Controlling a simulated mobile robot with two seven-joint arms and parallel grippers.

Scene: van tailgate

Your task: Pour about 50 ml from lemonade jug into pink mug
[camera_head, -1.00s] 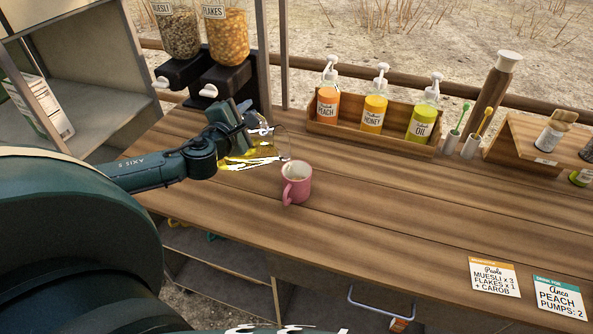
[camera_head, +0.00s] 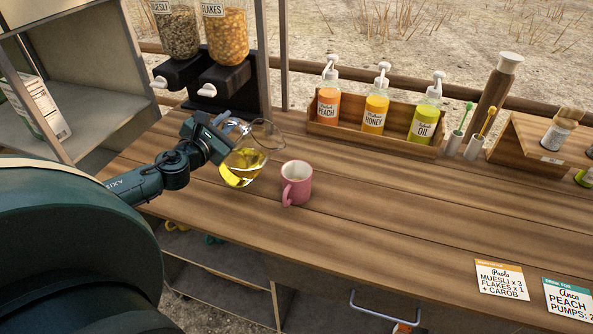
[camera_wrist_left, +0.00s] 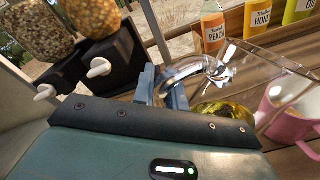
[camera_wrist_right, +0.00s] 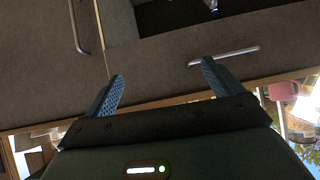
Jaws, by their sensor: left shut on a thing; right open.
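The lemonade jug (camera_head: 242,166) is clear glass with yellow liquid low in its body. It is tilted, its open mouth up and to the right, left of the pink mug. My left gripper (camera_head: 222,131) is shut on the jug's handle side; the jug also shows in the left wrist view (camera_wrist_left: 222,108). The pink mug (camera_head: 297,184) stands upright on the counter, handle toward the front left. It shows at the right edge of the left wrist view (camera_wrist_left: 292,122); its fill level is unclear. My right gripper (camera_wrist_right: 163,70) is open and empty, facing cabinet fronts.
The wooden counter (camera_head: 390,215) is clear right of the mug. A wooden rack (camera_head: 375,140) of pump bottles stands behind. Cereal dispensers (camera_head: 205,85) stand behind the jug. Two order cards (camera_head: 502,281) lie at the front right.

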